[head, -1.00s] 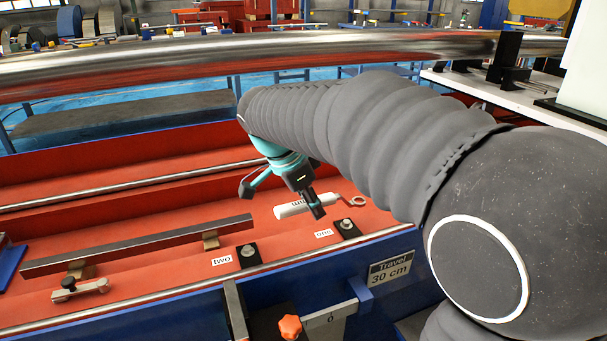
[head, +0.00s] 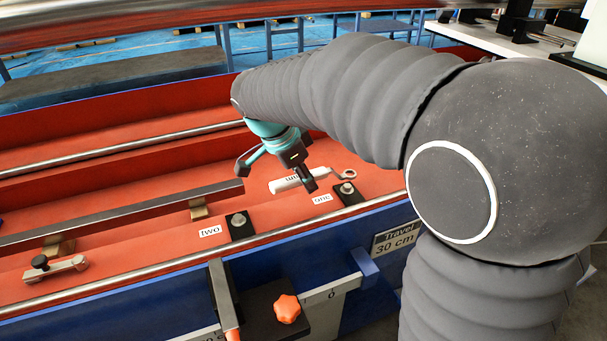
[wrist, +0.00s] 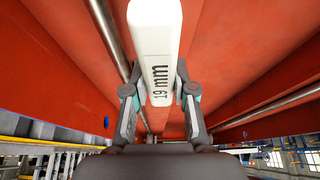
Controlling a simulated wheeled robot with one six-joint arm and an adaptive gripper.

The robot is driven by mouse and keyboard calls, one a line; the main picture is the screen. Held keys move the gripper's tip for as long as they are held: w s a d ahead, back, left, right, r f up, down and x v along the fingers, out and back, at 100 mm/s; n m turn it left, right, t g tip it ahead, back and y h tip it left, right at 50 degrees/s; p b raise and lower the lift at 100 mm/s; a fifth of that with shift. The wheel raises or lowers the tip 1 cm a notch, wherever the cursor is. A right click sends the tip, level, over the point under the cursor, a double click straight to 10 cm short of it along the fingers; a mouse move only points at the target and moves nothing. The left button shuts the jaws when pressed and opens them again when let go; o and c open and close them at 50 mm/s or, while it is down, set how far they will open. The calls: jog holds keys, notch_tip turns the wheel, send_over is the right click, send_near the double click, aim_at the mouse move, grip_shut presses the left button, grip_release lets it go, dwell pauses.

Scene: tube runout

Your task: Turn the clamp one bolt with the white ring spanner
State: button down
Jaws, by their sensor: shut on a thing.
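The white ring spanner has a white handle (head: 283,187) and a grey ring end (head: 344,174). In the wrist view its handle (wrist: 156,50) reads "19 mm" and lies between my gripper's two fingers. My gripper (wrist: 160,98) is shut on this handle; in the head view my gripper (head: 307,183) hangs over the red bed and hides part of the handle. The clamp one bolt (head: 347,187) stands on a black block by the label "one". In the head view the ring appears just behind the bolt, apart from it; its height above the bed is unclear.
A second bolt (head: 238,219) on a black block is beside the label "two". A long steel bar (head: 130,212) lies left on the bed. A small grey tool (head: 55,269) with a black knob is at the front left. An orange knob (head: 287,309) is at the front edge.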

jog(key=shift+f+b, duration=0.35)
jog(key=shift+f, duration=0.5)
jog(key=shift+r, duration=0.1)
jog(key=shift+s+a, duration=0.1)
jog(key=shift+a, duration=0.05)
jog(key=shift+f+b, duration=1.2)
jog(key=shift+b, duration=0.1)
dwell(0.5)
jog(key=shift+w+a+r+m+g+p, duration=0.1)
jog(key=shift+w+a+m+g+p, duration=0.15)
jog(key=shift+w+m+p, duration=0.4)
jog(key=shift+w+a+m+g+p, duration=0.1)
jog(key=shift+w+m+g+p, duration=0.3)
jog(key=shift+w+m, duration=0.75)
jog(key=w+d+m+g+y+p, duration=0.1)
jog(key=w+d+m+g+p, duration=0.3)
jog(key=w+m, duration=0.5)
jog(key=shift+m+p, duration=0.7)
dwell(1.3)
